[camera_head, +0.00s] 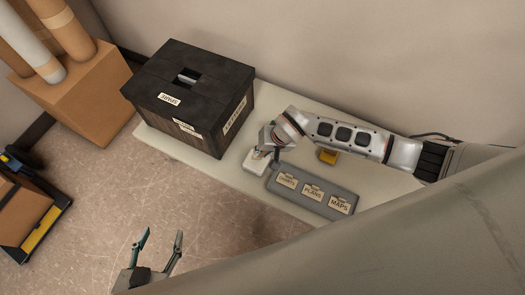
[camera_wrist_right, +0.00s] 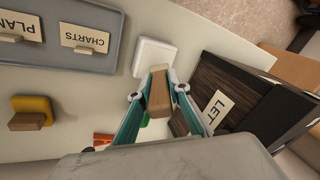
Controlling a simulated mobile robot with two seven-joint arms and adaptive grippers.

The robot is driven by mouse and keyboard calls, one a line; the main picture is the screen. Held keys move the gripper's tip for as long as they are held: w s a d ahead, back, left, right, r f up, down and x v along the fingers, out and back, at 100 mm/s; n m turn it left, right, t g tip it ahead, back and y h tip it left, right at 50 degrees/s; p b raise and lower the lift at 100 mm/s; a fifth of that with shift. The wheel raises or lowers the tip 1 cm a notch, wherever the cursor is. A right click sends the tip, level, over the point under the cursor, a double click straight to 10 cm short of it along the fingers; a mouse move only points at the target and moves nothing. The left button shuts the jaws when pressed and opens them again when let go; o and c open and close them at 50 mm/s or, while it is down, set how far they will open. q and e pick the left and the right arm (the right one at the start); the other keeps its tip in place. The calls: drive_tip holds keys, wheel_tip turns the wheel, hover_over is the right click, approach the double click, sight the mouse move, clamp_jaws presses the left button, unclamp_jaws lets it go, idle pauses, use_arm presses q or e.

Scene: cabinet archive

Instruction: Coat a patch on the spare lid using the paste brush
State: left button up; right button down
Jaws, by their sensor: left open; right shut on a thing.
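My right gripper (camera_head: 266,150) is low over the table. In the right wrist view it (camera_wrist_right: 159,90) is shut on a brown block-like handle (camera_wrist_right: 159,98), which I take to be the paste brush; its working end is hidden. A white square dish (camera_wrist_right: 153,57) lies close to the fingertips; it also shows in the head view (camera_head: 254,163). I cannot tell whether the brush touches it. My left gripper (camera_head: 161,242) is open and empty above the floor.
A grey tray (camera_head: 318,204) holds cards marked CHARTS, PLANS and MAPS. A yellow block (camera_head: 328,156) with a brown grip (camera_wrist_right: 26,121) lies behind it. A cardboard box (camera_head: 80,92) holds tubes.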

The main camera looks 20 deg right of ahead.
use_arm(q)
drive_tip(key=shift+s+f, duration=0.2)
drive_tip(key=shift+f, duration=0.05)
use_arm(e)
drive_tip(key=shift+f, duration=0.55)
use_arm(q)
drive_tip(key=shift+w+r, duration=0.15)
drive_tip(key=shift+r, duration=0.05)
use_arm(e)
drive_tip(key=shift+f, duration=0.1)
idle(1.6)
drive_tip(key=shift+w+r+p, duration=0.1)
drive_tip(key=shift+r+p, duration=0.6)
drive_tip(key=shift+r, duration=0.6)
drive_tip(key=shift+r+p, duration=1.45)
drive_tip(key=shift+r, duration=0.9)
use_arm(q)
drive_tip(key=w+r+t, duration=0.1)
drive_tip(key=w+r, duration=0.3)
drive_tip(key=r, duration=0.4)
drive_tip(key=shift+r+t, duration=0.3)
use_arm(e)
drive_tip(key=shift+f, duration=0.1)
